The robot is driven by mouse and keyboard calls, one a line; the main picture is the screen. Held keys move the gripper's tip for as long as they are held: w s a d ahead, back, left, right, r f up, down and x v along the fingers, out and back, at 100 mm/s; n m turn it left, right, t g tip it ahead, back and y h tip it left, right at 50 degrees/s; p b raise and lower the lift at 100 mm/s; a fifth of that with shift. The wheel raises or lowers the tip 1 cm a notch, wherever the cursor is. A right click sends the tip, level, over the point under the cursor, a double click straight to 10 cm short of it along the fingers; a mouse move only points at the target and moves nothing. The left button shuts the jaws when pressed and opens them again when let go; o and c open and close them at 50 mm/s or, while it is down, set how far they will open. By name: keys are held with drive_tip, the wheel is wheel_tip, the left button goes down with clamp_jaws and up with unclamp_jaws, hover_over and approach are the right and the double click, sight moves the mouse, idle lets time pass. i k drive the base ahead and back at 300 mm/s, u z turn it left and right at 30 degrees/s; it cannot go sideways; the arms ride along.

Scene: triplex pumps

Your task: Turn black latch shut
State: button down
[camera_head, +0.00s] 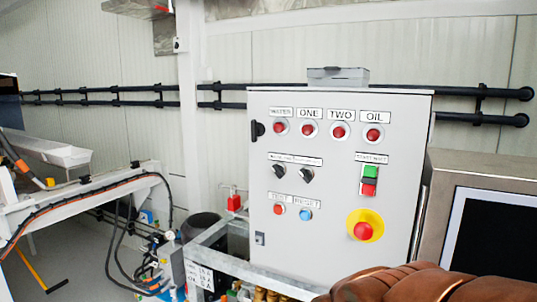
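The black latch (257,130) is on the upper left edge of the light grey control cabinet (333,235). It is small in the picture, and I cannot tell whether it is turned open or shut. The cabinet door looks flush with the box. A smaller grey latch plate (260,239) with a dark spot is lower on the same edge. My gripper is not in view, so nothing shows at the latch.
The cabinet front has red lamps (338,131), black knobs (279,171), a green and red switch (369,180) and a red emergency button (363,231). A brown rounded object (430,287) fills the lower right. A screen (493,235) stands right. Hoses and frames crowd the left.

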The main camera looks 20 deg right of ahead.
sight(253, 122)
drive_tip(key=z, duration=2.05)
drive_tip(key=k, duration=1.3)
drive_tip(key=u, duration=1.9)
drive_tip(key=i, duration=0.5)
